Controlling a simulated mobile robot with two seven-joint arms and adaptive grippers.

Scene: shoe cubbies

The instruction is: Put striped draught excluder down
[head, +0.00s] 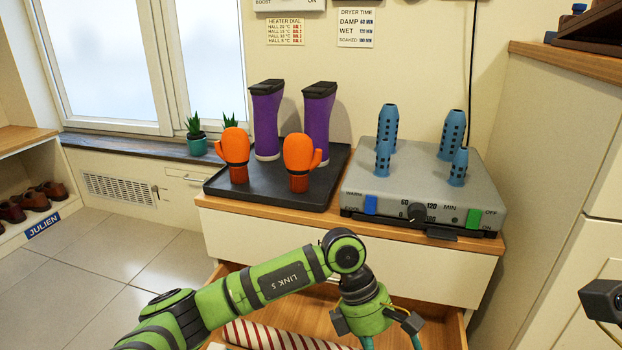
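The striped draught excluder (268,336), white with red stripes, shows in part at the bottom edge of the head view, inside the pulled-out wooden drawer (455,333). Its right part runs toward my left gripper and out of the picture. My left gripper (391,344), on the green arm, points down over the drawer. Its two teal fingers stand well apart, but the fingertips are cut off, so I cannot tell whether the excluder is between them. Only a dark part of my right gripper (602,300) shows at the right edge; its fingers are out of view.
On the cabinet top stand a black tray (330,190) with purple boots (266,122) and orange mitts (300,157), and a grey dryer (425,190) with blue pegs. Plants (197,140) stand on the sill. A tall cabinet (560,150) bounds the right. Floor (120,245) is clear at left.

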